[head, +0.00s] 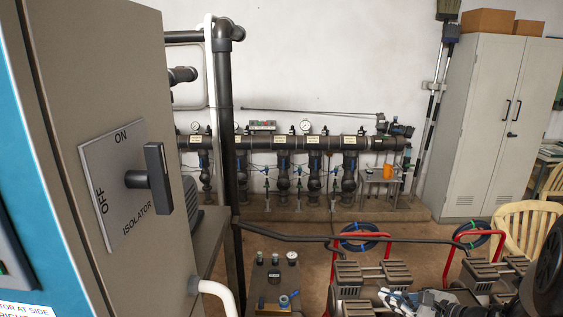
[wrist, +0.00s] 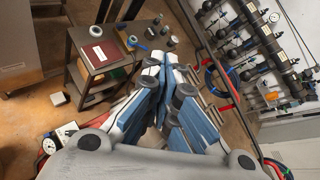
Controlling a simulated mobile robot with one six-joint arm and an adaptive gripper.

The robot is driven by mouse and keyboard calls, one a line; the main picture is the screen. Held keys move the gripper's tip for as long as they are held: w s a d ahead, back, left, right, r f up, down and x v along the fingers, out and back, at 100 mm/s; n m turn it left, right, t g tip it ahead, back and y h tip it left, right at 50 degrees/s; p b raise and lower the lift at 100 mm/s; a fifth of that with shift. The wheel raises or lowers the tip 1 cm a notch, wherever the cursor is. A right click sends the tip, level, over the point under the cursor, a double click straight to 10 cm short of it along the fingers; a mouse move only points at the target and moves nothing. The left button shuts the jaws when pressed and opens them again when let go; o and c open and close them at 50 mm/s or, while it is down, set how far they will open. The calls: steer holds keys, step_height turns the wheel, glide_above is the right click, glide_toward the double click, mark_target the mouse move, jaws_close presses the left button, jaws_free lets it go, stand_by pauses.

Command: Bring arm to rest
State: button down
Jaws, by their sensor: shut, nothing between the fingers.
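My gripper (wrist: 166,66) reaches up from the bottom of the wrist view, its blue-and-white fingers meeting at the tips. It is shut with nothing between the fingers. In the head view, part of my gripper (head: 392,298) shows at the lower right edge, with my dark arm beside it. It is well apart from the grey cabinet (head: 110,60) on the left. The cabinet's isolator handle (head: 158,178) is black and stands upright in the picture, on a plate marked ON at the top and OFF at the left.
The pipe manifold (head: 268,143) with gauges runs along the back wall. A grey locker (head: 480,120) and a cream chair (head: 530,225) stand right. Red-framed machines (head: 360,275) stand low in front. In the wrist view, a dark table (wrist: 110,60) carries a red book (wrist: 95,52) and small items.

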steer(key=s+a+r+n+g, duration=0.4)
steer(key=s+a+n, duration=0.3)
steer(key=a, duration=0.3)
steer(key=s+a+r+n+g, duration=0.3)
steer(key=s+a+r+n, duration=0.3)
steer(key=a, duration=0.4)
steer(key=s+d+r+n+h, duration=0.2)
steer(key=s+n+h, duration=0.4)
steer(key=s+n, duration=0.6)
steer(key=shift+s+d+n, duration=0.25)
steer(key=shift+s+n, duration=0.05)
steer(key=shift+s, duration=0.6)
steer(key=shift+d, duration=0.1)
